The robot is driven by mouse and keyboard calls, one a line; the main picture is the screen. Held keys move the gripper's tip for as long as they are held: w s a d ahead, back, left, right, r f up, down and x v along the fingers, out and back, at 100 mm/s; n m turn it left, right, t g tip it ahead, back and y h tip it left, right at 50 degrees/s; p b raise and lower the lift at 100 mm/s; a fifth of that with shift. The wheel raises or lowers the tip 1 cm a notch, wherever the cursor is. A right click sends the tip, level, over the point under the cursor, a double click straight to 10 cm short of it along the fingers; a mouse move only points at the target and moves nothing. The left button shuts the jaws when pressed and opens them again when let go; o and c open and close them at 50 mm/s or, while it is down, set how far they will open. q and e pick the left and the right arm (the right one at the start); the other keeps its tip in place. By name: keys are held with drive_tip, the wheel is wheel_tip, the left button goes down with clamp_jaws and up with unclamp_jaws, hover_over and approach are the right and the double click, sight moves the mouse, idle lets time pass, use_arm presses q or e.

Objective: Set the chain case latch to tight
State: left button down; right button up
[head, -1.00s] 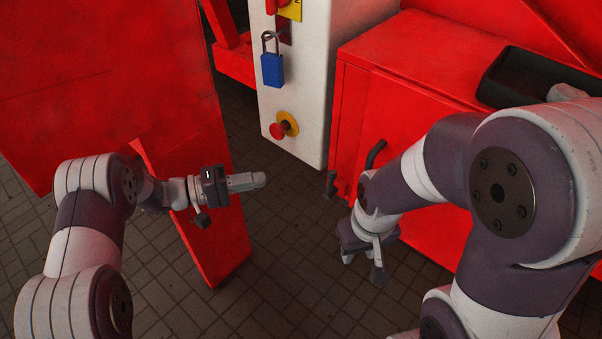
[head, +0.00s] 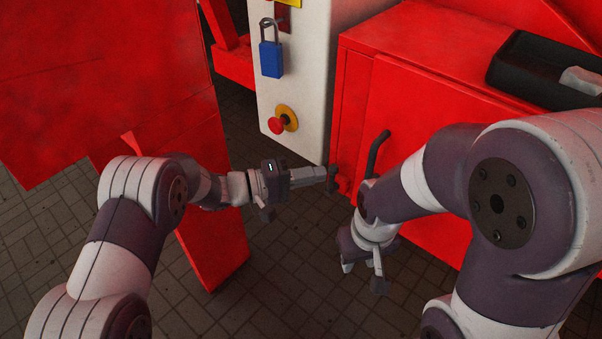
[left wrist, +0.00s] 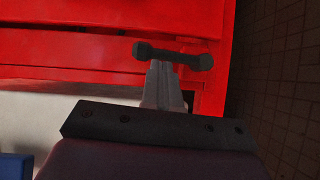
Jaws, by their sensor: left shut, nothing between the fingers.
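The red chain case (head: 425,125) stands at the right. A small dark latch bar (head: 332,179) with knobbed ends sits at its lower left edge, looking roughly upright in the head view. In the left wrist view the latch (left wrist: 185,57) lies across the picture, just beyond the fingertips. My left gripper (head: 325,174) is shut and empty, its tips at or against the latch; I cannot tell whether they touch. It also shows in the left wrist view (left wrist: 160,72). My right gripper (head: 363,275) hangs open and empty below the case door, fingers pointing down.
A black curved handle (head: 374,155) is on the case door, close to my right forearm. A white control box (head: 307,75) carries a blue padlock (head: 271,59) and a red stop button (head: 277,125). A black tray (head: 520,82) sits on top. A red panel (head: 215,240) stands at left.

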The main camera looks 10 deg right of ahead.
sight(329, 181)
idle(0.3)
use_arm(q)
drive_tip(key=s+m+y+p, duration=0.1)
drive_tip(key=p, duration=0.3)
drive_tip(key=s+d+r+m+t+y+p, duration=0.1)
drive_tip(key=m+p, duration=0.1)
drive_tip(key=p, duration=0.2)
drive_tip(key=s+d+m+y+p, duration=0.1)
drive_tip(key=m+y+p, duration=0.1)
drive_tip(key=p, duration=0.3)
drive_tip(key=shift+s+d+r+t, duration=0.15)
drive_tip(key=shift+s+d+t, duration=0.05)
drive_tip(key=shift+d+t, duration=0.1)
drive_tip(key=shift+s+d+f+m+t+y, duration=0.6)
drive_tip(key=shift+s+f+m+y, duration=0.2)
drive_tip(key=shift+m, duration=0.2)
drive_tip(key=shift+s+d+f+m+t+y, duration=0.5)
drive_tip(key=shift+s+f+m+t+y, duration=0.2)
drive_tip(key=shift+f+m+y, duration=0.25)
drive_tip(key=shift+d, duration=0.1)
